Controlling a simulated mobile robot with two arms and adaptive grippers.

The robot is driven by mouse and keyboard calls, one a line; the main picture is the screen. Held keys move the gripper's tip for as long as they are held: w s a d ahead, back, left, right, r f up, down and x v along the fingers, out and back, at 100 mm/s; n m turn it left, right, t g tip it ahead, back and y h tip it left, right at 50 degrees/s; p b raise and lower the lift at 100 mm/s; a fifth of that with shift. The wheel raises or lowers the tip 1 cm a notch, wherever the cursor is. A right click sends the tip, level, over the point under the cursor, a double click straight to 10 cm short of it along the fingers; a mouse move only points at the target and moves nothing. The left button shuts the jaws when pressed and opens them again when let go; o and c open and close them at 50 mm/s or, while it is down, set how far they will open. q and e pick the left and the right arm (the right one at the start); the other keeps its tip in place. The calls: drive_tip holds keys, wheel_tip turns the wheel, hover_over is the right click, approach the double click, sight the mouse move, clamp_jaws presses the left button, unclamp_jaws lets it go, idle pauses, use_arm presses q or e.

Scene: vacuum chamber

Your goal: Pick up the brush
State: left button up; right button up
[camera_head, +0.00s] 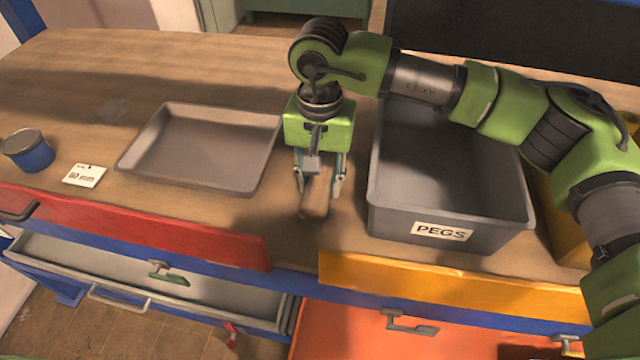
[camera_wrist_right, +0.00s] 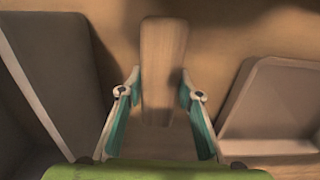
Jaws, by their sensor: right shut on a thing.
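The brush shows as a plain wooden block (camera_head: 316,203) on the workbench, between the grey tray and the PEGS bin. My right gripper (camera_head: 319,186) points down over it, with one finger on each side, and is shut on it. In the right wrist view the wooden brush (camera_wrist_right: 163,60) extends forward from between the fingers of the right gripper (camera_wrist_right: 160,88). Its bristles are not visible, and I cannot tell whether it touches the bench. My left gripper is out of view.
A shallow grey tray (camera_head: 183,188) lies left of the gripper. A deep grey bin labelled PEGS (camera_head: 400,222) stands close on the right. A blue can (camera_head: 36,156) and a white card (camera_head: 84,175) sit at the far left. Below the bench edge a drawer (camera_head: 120,262) stands open.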

sight(320, 179)
wheel_tip(320, 179, up, 10)
drive_tip(key=b, duration=0.3)
drive_tip(key=shift+f+b, duration=0.15)
drive_tip(key=shift+b, duration=0.25)
drive_tip(key=shift+r, duration=0.2)
drive_tip(key=o, duration=0.4)
drive_tip(key=shift+c, duration=1.1)
